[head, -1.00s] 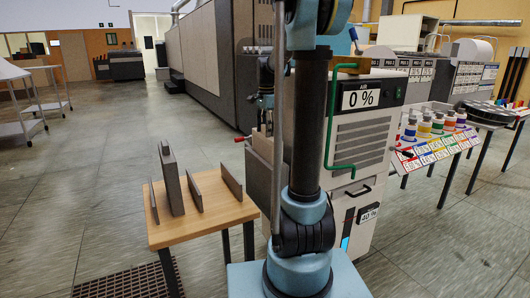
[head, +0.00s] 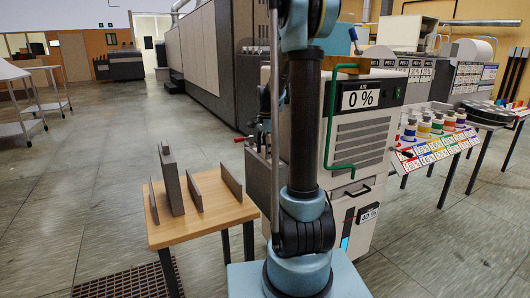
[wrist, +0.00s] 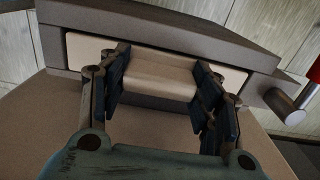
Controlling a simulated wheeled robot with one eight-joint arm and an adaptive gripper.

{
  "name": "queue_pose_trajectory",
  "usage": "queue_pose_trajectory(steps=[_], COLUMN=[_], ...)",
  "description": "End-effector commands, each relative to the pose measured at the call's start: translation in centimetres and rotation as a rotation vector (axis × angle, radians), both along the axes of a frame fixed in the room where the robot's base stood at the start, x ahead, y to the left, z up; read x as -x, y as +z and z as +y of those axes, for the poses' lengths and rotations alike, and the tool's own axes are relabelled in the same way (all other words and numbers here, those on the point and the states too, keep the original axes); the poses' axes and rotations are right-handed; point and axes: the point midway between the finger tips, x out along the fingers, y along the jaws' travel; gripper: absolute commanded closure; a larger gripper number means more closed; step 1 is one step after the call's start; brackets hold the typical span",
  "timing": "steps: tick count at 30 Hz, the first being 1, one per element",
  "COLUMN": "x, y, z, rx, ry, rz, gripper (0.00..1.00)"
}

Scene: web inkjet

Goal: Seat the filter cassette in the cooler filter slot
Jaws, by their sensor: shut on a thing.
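In the wrist view my gripper (wrist: 155,90) has its two dark fingers on either side of a pale beige grip bar, shut on the filter cassette (wrist: 155,75). The cassette's pale top lies within a dark grey frame, the cooler filter slot (wrist: 55,45). How deep it sits cannot be told. In the head view the cooler (head: 362,130) is a pale cabinet reading "AIR 0 %", with a grey box (head: 258,175) on its left side. My gripper and the cassette are largely hidden there behind my arm.
A red-tipped lever (wrist: 290,100) sticks out at the slot's right end. A wooden table (head: 215,222) holds upright grey plates (head: 172,178) at the left. A green pipe (head: 329,120) runs down the cooler's front. Open floor lies to the left.

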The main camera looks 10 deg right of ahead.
Motion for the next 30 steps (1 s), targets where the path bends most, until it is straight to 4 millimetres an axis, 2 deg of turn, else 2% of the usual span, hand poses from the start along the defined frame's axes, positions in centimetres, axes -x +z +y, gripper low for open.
queue_pose_trajectory(steps=[5,6,8,22,26,30], x=[0.0,0.0,0.0,0.0,0.0,0.0], y=[-0.1,-0.1,-0.1,0.4,1.8,4.1], z=[0.1,0.1,0.1,0.1,0.1,0.1], rx=[0.000,0.000,0.000,0.000,0.000,0.000], ry=[0.001,0.001,0.001,0.002,0.002,0.002], rz=[0.000,0.000,0.000,0.000,0.000,0.000], gripper=[0.92,0.35,0.22,0.22,0.22,0.22])
